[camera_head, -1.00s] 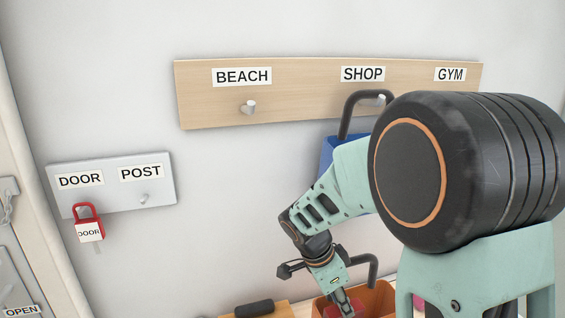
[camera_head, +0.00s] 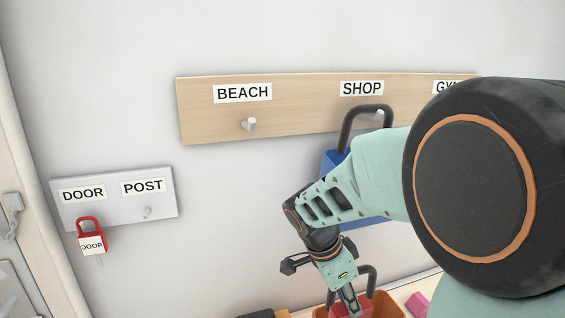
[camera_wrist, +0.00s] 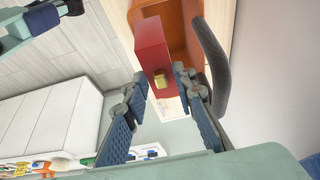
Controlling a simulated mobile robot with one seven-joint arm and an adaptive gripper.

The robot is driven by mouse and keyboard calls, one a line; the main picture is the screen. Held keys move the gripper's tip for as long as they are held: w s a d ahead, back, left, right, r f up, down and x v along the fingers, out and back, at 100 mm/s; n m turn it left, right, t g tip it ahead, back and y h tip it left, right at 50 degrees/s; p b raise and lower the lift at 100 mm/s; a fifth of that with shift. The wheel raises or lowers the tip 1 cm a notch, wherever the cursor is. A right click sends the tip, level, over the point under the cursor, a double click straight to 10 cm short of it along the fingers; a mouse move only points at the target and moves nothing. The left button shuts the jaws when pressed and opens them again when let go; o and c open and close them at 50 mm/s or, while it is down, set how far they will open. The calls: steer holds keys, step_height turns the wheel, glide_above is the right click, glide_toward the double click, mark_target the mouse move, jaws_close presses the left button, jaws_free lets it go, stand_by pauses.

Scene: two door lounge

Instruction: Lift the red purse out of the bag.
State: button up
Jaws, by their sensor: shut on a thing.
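My gripper (camera_head: 350,303) is at the bottom of the head view, pointing down at the orange bag (camera_head: 390,307), which has a dark handle. In the wrist view its fingertips (camera_wrist: 159,80) are shut on the red purse (camera_wrist: 152,45), beside its gold clasp. The purse also shows at the gripper in the head view (camera_head: 338,311). The orange bag (camera_wrist: 183,25) lies behind the purse in the wrist view. I cannot tell how much of the purse is still inside it. The bag's lower part is cut off in the head view.
A blue bag (camera_head: 329,162) hangs from the SHOP hook on the wooden board (camera_head: 305,117), partly behind my arm. A pink thing (camera_head: 416,302) lies right of the orange bag.

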steer(key=shift+s+r+p, duration=0.85)
steer(key=shift+r+p, duration=0.2)
steer(key=shift+r, duration=1.65)
steer(key=s+d+r, duration=0.1)
steer(key=s+d, duration=0.1)
steer(key=s, duration=0.4)
steer(key=s+d+r+b, duration=0.1)
steer(key=s+d, duration=0.2)
steer(key=s, duration=0.4)
steer(key=shift+s, duration=0.15)
steer(key=shift+r, duration=0.15)
